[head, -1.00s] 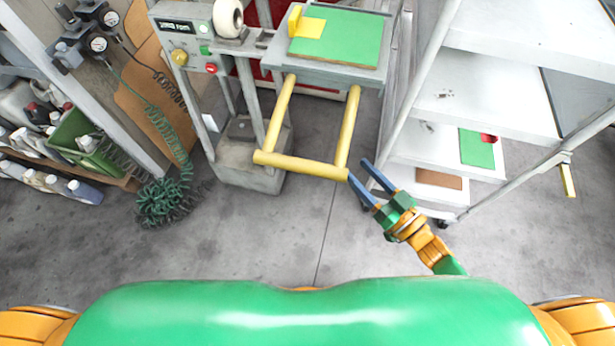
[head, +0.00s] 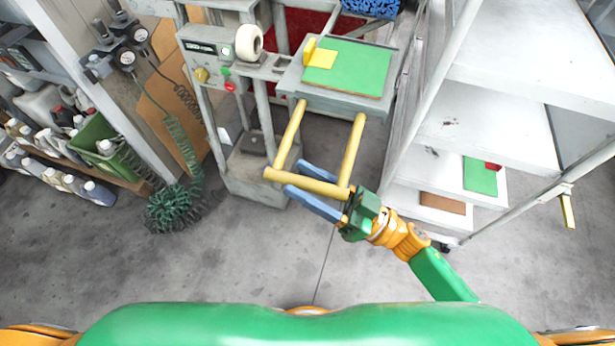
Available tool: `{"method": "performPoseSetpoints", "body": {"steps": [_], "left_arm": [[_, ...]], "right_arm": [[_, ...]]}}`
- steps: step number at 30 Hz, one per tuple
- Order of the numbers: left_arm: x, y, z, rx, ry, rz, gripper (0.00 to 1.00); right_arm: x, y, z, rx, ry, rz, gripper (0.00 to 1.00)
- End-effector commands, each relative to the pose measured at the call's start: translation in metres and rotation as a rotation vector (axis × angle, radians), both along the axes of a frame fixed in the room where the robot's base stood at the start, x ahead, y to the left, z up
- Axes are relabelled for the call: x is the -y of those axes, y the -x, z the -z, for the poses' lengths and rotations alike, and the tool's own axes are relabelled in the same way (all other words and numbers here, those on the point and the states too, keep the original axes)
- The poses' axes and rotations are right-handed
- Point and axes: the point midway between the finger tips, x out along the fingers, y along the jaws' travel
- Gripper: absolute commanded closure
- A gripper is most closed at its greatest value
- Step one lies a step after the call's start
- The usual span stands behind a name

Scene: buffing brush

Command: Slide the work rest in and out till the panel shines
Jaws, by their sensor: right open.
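The work rest (head: 345,97) is a grey tray with a yellow U-shaped handle (head: 305,184) reaching toward me. A green panel (head: 355,68) lies on it, with a yellow block (head: 319,57) at its left corner. The white buffing wheel (head: 249,42) sits on the machine, left of the rest and apart from the panel. My right gripper (head: 308,187) is open, its blue fingers on either side of the handle's crossbar, one beyond it and one nearer me. I cannot tell whether they touch it. My left gripper is not in view.
The grey machine's control box (head: 207,57) has a yellow knob and green and red buttons. A white shelf rack (head: 493,125) stands close on the right. A coiled green hose (head: 172,207) and bottles are at left. The floor before the handle is clear.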

Motion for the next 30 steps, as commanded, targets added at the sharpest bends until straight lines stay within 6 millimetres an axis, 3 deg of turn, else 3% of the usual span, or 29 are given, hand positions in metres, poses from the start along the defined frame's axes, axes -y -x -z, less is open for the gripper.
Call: {"method": "performPoseSetpoints", "body": {"steps": [1, 7, 30], "left_arm": [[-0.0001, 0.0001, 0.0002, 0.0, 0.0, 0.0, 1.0], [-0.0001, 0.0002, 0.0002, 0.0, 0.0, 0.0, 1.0], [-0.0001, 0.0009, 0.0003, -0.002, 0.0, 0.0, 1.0]], "right_arm": [[0.0001, 0.0, 0.0003, 0.0, 0.0, 0.0, 0.46], [0.0003, 0.0001, 0.0003, 0.0, 0.0, 0.0, 1.0], [0.0004, 0.0002, 0.0003, 0.0, 0.0, 0.0, 1.0]]}}
